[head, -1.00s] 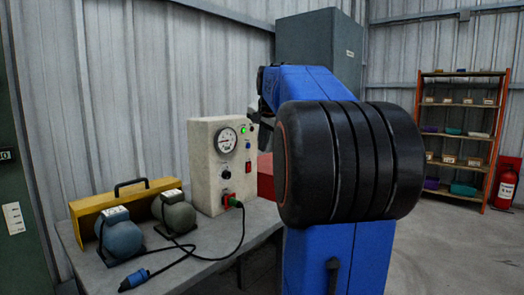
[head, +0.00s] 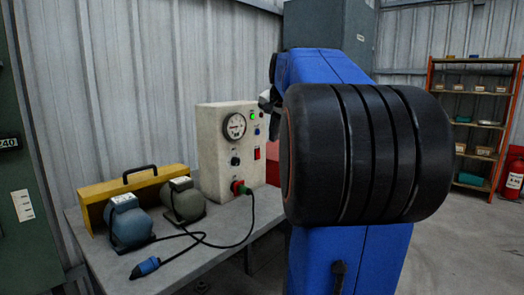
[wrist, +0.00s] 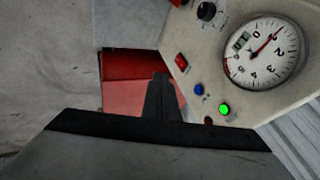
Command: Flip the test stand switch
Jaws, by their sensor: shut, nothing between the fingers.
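The test stand (head: 218,150) is a cream box on the grey bench, with a round gauge (head: 234,126), a lit green lamp (head: 253,115), a blue button and a black knob (head: 235,161). Its red rocker switch (head: 257,153) also shows in the wrist view (wrist: 181,62); I cannot tell its position. My gripper (head: 266,101) is by the stand's upper right edge, partly hidden behind my arm. In the wrist view my gripper (wrist: 161,82) is shut and empty, beside the panel and apart from the switch.
A blue motor (head: 130,222), a green motor (head: 184,202) and a yellow guard (head: 95,195) stand left on the bench. A cable with a blue plug (head: 146,267) runs to the panel's socket. A red box (wrist: 130,80) lies beyond my fingers.

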